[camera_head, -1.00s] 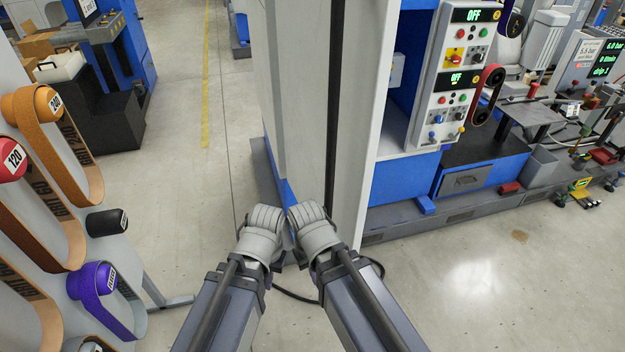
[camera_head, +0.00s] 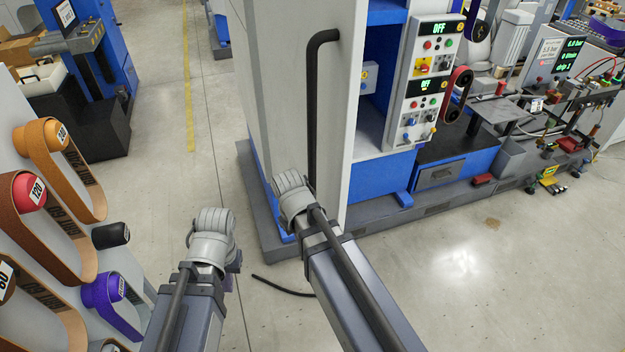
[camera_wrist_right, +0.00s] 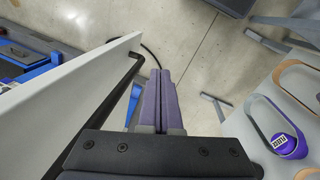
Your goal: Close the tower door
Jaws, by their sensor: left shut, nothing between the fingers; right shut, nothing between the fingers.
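The tower door (camera_head: 345,100) is a tall pale panel with a long black bar handle (camera_head: 313,110). It stands open, with the blue interior showing to its right. Door and handle also show at left in the right wrist view (camera_wrist_right: 70,85). My right gripper (camera_wrist_right: 160,72) is shut and empty, just right of the handle on the door's outer side. I cannot tell whether it touches the handle. In the head view its fingers are mostly hidden behind its wrist. My left gripper (camera_head: 235,264) is shut and empty, lower left of the door and apart from it.
A rack of sanding belts (camera_head: 75,165) stands close at left. A control panel (camera_head: 420,85) and bench (camera_head: 455,165) stand right of the door. The tower's grey base (camera_head: 262,225) juts onto the floor. A black cable (camera_head: 283,288) lies there.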

